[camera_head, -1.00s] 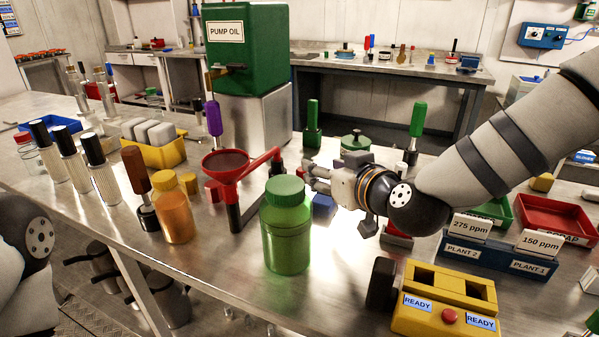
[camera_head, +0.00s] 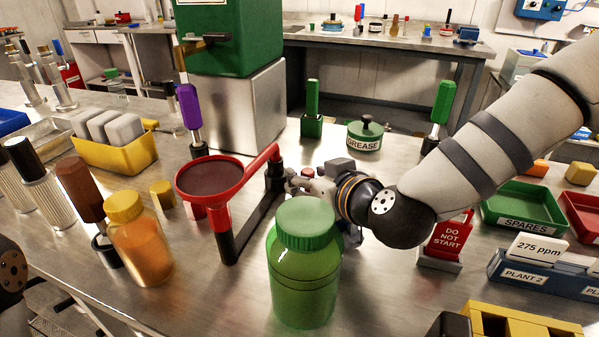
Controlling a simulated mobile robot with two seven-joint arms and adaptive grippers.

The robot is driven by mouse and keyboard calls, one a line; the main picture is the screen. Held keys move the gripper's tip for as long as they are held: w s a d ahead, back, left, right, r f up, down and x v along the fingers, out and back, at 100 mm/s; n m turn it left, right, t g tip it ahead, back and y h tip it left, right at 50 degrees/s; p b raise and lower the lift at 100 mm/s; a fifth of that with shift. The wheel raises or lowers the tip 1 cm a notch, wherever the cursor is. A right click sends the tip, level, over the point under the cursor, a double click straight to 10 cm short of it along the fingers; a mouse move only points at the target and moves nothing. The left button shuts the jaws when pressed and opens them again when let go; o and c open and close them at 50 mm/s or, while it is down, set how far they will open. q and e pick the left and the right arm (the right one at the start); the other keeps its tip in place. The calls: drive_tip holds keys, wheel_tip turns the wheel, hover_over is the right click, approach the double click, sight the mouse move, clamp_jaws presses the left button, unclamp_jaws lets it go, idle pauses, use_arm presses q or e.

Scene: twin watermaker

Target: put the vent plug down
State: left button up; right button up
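I cannot pick out the vent plug for sure in this view. My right gripper (camera_head: 298,183) reaches in from the right. Its fingers point left, just behind the green-lidded jar (camera_head: 304,270) and close to the upright end of the red funnel stand (camera_head: 262,205). The fingers are small and partly hidden, so I cannot tell whether they are open or hold anything. A grey block (camera_head: 340,167) shows just behind the gripper. Of my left arm only a joint shows at the left edge; its gripper is out of view.
The orange jar (camera_head: 140,242), yellow bin (camera_head: 118,155) and purple-handled tool (camera_head: 189,108) stand left. A grease pot (camera_head: 364,135) stands behind my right arm. A red DO NOT START sign (camera_head: 450,236) and green SPARES tray (camera_head: 524,208) lie right. Bare table shows front-left of the green-lidded jar.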

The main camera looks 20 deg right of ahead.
drive_tip(key=shift+s+r, duration=0.35)
drive_tip(key=shift+s, duration=0.1)
drive_tip(key=shift+c, duration=1)
drive_tip(key=shift+s, duration=0.15)
drive_tip(key=c, duration=0.4)
drive_tip(key=shift+f, duration=0.1)
drive_tip(key=c, duration=0.3)
